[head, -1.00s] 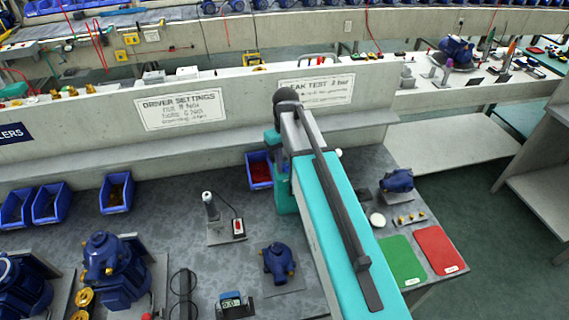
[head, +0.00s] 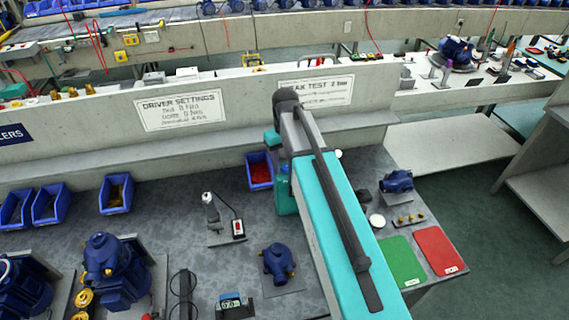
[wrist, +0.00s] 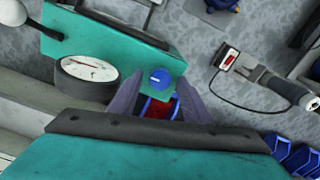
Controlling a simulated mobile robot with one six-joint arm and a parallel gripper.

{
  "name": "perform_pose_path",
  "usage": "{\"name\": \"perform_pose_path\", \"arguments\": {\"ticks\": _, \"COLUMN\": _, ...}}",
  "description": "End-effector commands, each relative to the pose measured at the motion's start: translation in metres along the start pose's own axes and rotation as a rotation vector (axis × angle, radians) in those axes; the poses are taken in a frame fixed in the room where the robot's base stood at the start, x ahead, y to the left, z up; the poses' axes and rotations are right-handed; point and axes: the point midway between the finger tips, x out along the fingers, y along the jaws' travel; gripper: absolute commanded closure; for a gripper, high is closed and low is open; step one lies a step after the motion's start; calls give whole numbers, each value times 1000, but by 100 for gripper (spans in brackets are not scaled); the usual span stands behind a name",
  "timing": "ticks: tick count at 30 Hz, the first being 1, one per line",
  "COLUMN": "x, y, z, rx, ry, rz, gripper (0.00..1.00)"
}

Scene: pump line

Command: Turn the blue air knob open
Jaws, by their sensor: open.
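The blue air knob (wrist: 160,78) is a small round knob with a pale line across its face, on a teal block in the wrist view. My gripper (wrist: 160,84) is open, with one grey finger at each side of the knob in the picture. A gap shows between each finger and the knob; I cannot tell how far the fingertips are from it in depth. A round white gauge (wrist: 92,68) is left of the knob, beside a larger teal housing (wrist: 115,35). In the head view my arm hides the knob and the fingers.
A blue bin with red contents (head: 258,170) stands behind the knob, also seen between the fingers. A corded tool (head: 212,212) stands to the left. A blue pump (head: 278,262) is nearer the front. Green (head: 402,262) and red (head: 440,250) mats lie at the right.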

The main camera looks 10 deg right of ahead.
Motion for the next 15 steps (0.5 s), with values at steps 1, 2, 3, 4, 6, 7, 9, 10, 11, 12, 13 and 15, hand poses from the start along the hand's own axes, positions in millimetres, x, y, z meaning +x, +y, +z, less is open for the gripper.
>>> {"name": "perform_pose_path", "arguments": {"ticks": 1, "x": -3, "y": 0, "z": 0, "rx": 0, "ry": 0, "rz": 0, "gripper": 56}}
{"name": "perform_pose_path", "arguments": {"ticks": 2, "x": -5, "y": 0, "z": 0, "rx": 0, "ry": 0, "rz": 0, "gripper": 56}}
{"name": "perform_pose_path", "arguments": {"ticks": 3, "x": -7, "y": 0, "z": 0, "rx": 0, "ry": 0, "rz": 0, "gripper": 56}}
{"name": "perform_pose_path", "arguments": {"ticks": 4, "x": -10, "y": 0, "z": 0, "rx": 0, "ry": 0, "rz": 0, "gripper": 56}}
{"name": "perform_pose_path", "arguments": {"ticks": 6, "x": -15, "y": 0, "z": 0, "rx": 0, "ry": 0, "rz": 0, "gripper": 56}}
{"name": "perform_pose_path", "arguments": {"ticks": 7, "x": -18, "y": 0, "z": 0, "rx": 0, "ry": 0, "rz": 0, "gripper": 56}}
{"name": "perform_pose_path", "arguments": {"ticks": 9, "x": -25, "y": 0, "z": 0, "rx": 0, "ry": 0, "rz": 0, "gripper": 56}}
{"name": "perform_pose_path", "arguments": {"ticks": 10, "x": -28, "y": 0, "z": 0, "rx": 0, "ry": 0, "rz": 0, "gripper": 56}}
{"name": "perform_pose_path", "arguments": {"ticks": 11, "x": -32, "y": 0, "z": 0, "rx": 0, "ry": 0, "rz": 0, "gripper": 56}}
{"name": "perform_pose_path", "arguments": {"ticks": 12, "x": -36, "y": 0, "z": 0, "rx": 0, "ry": 0, "rz": 0, "gripper": 56}}
{"name": "perform_pose_path", "arguments": {"ticks": 13, "x": -40, "y": 0, "z": 0, "rx": 0, "ry": 1, "rz": 0, "gripper": 56}}
{"name": "perform_pose_path", "arguments": {"ticks": 15, "x": -48, "y": 0, "z": 0, "rx": 0, "ry": 1, "rz": 0, "gripper": 56}}
